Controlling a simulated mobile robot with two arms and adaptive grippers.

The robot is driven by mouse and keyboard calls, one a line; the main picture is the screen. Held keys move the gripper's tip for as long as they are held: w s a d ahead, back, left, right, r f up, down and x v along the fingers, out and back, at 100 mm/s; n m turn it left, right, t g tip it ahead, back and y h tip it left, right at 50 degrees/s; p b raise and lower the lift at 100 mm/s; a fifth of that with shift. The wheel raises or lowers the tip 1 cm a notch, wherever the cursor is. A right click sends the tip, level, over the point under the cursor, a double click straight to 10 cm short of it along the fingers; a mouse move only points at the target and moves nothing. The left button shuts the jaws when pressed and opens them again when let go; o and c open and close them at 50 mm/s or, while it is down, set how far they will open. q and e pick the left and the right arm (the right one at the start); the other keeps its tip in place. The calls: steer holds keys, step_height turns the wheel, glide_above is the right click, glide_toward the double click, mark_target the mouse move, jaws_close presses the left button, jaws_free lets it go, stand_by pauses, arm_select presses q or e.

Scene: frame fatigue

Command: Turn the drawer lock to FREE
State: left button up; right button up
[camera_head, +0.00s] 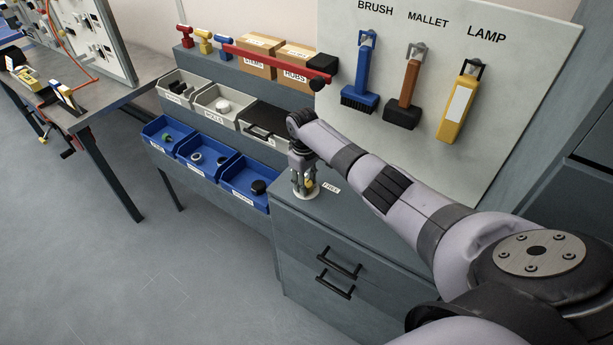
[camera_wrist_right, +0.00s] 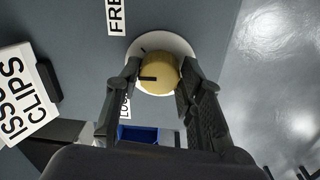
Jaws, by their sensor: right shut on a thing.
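The drawer lock is a round brass knob (camera_wrist_right: 160,76) on a white disc (camera_wrist_right: 176,44), set on top of the grey drawer cabinet (camera_head: 350,226). My right gripper (camera_head: 305,186) points down at the disc from above and is shut on the knob, one finger on each side in the wrist view (camera_wrist_right: 160,66). A dark bar on the knob points left in that view. A short dark mark also shows at the disc's upper left. The FREE label (camera_wrist_right: 116,14) lies above the disc there; a partly hidden label reading LO (camera_wrist_right: 125,104) lies lower left. My left gripper is not in view.
Two black drawer handles (camera_head: 338,262) are on the cabinet front. Blue bins (camera_head: 243,186) and grey bins (camera_head: 216,104) stand left of the cabinet. A tool board (camera_head: 440,70) with brush, mallet and lamp rises behind my arm. The floor at left is clear.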

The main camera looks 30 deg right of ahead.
steer(key=m+p, duration=0.1)
steer(key=m, duration=0.3)
steer(key=shift+r+m+p, duration=0.1)
steer(key=shift+m+p, duration=0.2)
steer(key=shift+p, duration=0.05)
steer(key=shift+w+m+g+p, duration=0.15)
steer(key=shift+m+g+p, duration=0.25)
steer(key=shift+m, duration=1.9)
steer(key=o, duration=1.2)
steer(key=r, duration=1.1)
steer(key=shift+w+a+r, duration=0.15)
steer(key=shift+a+r, duration=0.1)
steer(key=shift+r, duration=0.15)
